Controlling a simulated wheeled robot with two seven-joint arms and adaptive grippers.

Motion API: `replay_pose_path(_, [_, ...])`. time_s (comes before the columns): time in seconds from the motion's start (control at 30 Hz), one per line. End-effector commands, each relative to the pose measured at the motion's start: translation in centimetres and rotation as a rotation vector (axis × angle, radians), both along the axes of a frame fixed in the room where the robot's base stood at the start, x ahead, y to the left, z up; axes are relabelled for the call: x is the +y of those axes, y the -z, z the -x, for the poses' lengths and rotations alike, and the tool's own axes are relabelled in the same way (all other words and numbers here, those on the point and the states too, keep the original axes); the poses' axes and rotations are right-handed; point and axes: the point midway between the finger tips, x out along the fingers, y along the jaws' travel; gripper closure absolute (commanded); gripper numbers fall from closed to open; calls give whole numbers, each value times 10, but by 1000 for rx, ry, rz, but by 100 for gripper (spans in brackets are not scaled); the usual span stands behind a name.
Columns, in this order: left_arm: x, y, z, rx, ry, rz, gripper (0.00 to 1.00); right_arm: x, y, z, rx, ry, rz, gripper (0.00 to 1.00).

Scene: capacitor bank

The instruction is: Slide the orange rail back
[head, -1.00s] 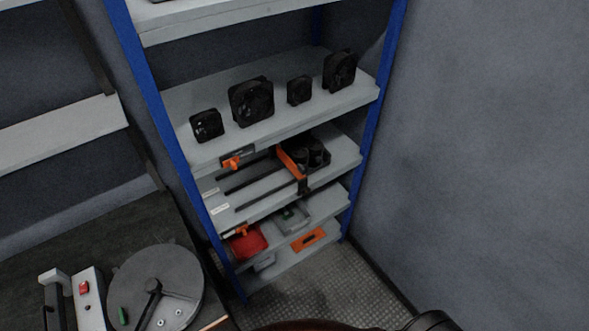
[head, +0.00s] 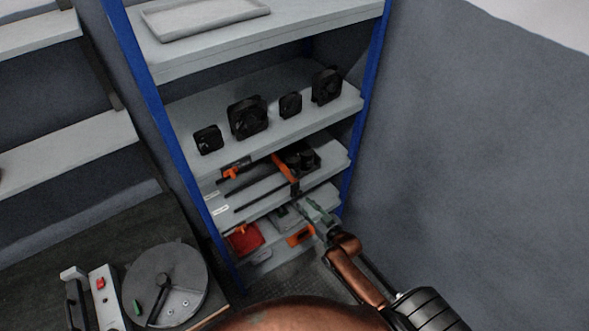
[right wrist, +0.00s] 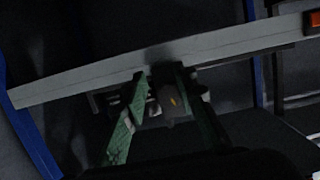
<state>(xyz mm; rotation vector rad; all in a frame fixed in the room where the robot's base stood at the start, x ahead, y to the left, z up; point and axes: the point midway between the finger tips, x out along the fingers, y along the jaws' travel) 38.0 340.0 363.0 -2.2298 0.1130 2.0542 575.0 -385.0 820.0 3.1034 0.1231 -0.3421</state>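The orange rail (head: 284,169) lies across dark guide bars (head: 245,191) on the third shelf (head: 251,210), in front of dark cylinders (head: 300,157). Its front end has a dark block (head: 295,188). My right gripper (head: 303,209) reaches from the lower right to just below and in front of that block; contact cannot be told. In the right wrist view the green-padded fingers of the right gripper (right wrist: 162,82) are apart near a pale shelf edge (right wrist: 75,82). A dark piece with a small orange mark (right wrist: 171,101) shows between them; I cannot tell what it is. My left gripper is out of view.
Black fans (head: 247,118) stand on the shelf above. A red bin (head: 245,240) and an orange piece (head: 300,236) are on the bottom shelf. A blue post (head: 362,105) and grey wall (head: 470,150) bound the right. A bench with a round disc (head: 165,284) is lower left.

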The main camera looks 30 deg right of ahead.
Motion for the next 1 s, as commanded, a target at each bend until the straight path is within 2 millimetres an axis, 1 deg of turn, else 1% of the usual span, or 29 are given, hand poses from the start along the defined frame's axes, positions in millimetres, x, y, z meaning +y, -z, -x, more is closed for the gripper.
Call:
replay_pose_path(0.03, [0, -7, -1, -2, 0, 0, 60, 2, -33, -7, -45, -8, -4, 74])
replay_pose_path(0.07, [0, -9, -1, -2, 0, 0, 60, 4, -47, -11, -67, -13, -8, 74])
replay_pose_path(0.1, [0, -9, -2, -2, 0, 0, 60, -1, -60, -18, -112, -9, -12, 74])
replay_pose_path(0.2, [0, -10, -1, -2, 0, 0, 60, -6, -84, -28, -186, -3, -22, 74])
replay_pose_path(0.27, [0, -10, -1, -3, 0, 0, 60, -7, -92, -32, -210, -1, -25, 74])
replay_pose_path(0.37, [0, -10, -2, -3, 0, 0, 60, -8, -96, -40, -223, 1, -26, 74])
replay_pose_path(0.47, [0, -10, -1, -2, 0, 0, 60, -7, -96, -53, -223, 1, -26, 74])
replay_pose_path(0.6, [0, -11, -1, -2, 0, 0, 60, -5, -96, -76, -222, 0, -27, 74])
replay_pose_path(0.73, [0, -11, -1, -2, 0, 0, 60, -4, -94, -94, -220, 1, -25, 74])
replay_pose_path(0.9, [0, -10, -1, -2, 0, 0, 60, -2, -94, -107, -220, 1, -26, 74])
replay_pose_path(1.0, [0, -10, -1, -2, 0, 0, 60, -2, -94, -109, -219, 1, -26, 74])
